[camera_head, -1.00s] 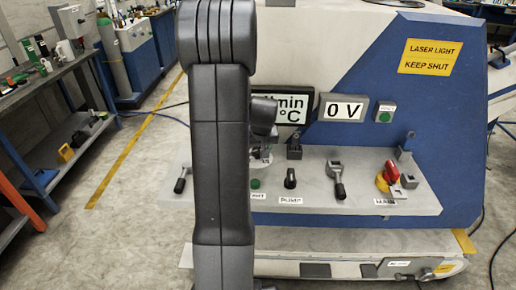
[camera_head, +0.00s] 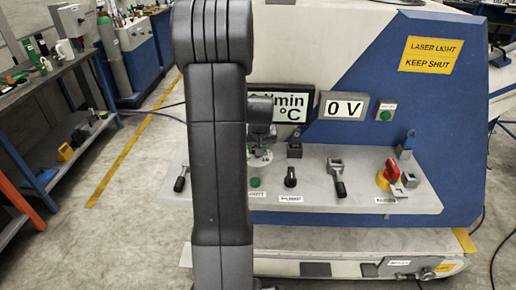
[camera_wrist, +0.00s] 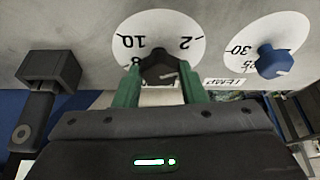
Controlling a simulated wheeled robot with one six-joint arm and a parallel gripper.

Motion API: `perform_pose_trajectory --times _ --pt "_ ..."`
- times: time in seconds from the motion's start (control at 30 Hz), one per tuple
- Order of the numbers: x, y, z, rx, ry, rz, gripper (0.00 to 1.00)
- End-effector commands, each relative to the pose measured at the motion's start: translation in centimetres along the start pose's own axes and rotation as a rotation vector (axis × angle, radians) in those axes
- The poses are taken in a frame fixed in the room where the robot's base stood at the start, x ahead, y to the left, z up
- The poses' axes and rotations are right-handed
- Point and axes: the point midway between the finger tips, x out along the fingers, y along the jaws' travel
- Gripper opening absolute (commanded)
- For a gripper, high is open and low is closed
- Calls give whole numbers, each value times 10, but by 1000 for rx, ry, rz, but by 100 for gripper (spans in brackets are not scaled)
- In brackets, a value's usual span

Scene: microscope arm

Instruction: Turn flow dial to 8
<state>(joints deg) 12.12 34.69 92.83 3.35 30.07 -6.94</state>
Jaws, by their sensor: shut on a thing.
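The flow dial's black knob (camera_wrist: 160,68) sits on a round white scale (camera_wrist: 172,28) in the wrist view, where 10, 2 and part of an 8 show. My gripper (camera_wrist: 157,80) has its green fingers shut on this knob, one on each side. A light line shows on the knob, but which number it points to is not clear. In the head view, part of a white dial scale (camera_head: 262,158) shows beside my arm. The display (camera_head: 290,106) reads "/min" and "°C"; its left part, with any number, is hidden behind my arm.
A blue knob (camera_wrist: 272,62) on the TEMP dial is close to the right finger. A black block with a lever (camera_wrist: 45,85) is at left.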

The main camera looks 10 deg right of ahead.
Motion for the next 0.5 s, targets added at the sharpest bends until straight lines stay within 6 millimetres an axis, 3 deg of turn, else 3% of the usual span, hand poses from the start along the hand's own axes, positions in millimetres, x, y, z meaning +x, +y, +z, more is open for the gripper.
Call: perform_pose_trajectory --times 0.5 --pt "6 -5 1 369 4 155 14"
